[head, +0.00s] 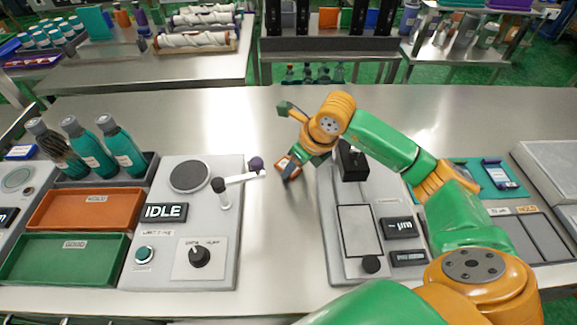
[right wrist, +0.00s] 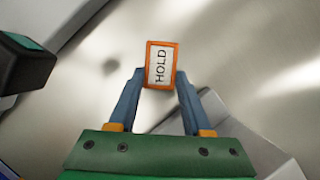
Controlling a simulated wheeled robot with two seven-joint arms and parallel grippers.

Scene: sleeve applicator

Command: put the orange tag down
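The orange tag (right wrist: 161,65) has a white face reading HOLD. In the right wrist view it sits between the two fingertips of my right gripper (right wrist: 160,78), which touch its sides. In the head view my right gripper (head: 290,168) is over the bare strip of table between the two grey machines, with the tag (head: 283,161) at its tips. I cannot tell whether the tag touches the table. My left gripper is not in view.
The left machine (head: 179,220) has an IDLE display and a lever with a purple knob (head: 256,163) close to my right gripper. The right machine (head: 352,262) is under my arm. An orange tray (head: 85,209), a green tray (head: 65,258) and bottles (head: 121,147) stand left. The rear table (head: 250,115) is clear.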

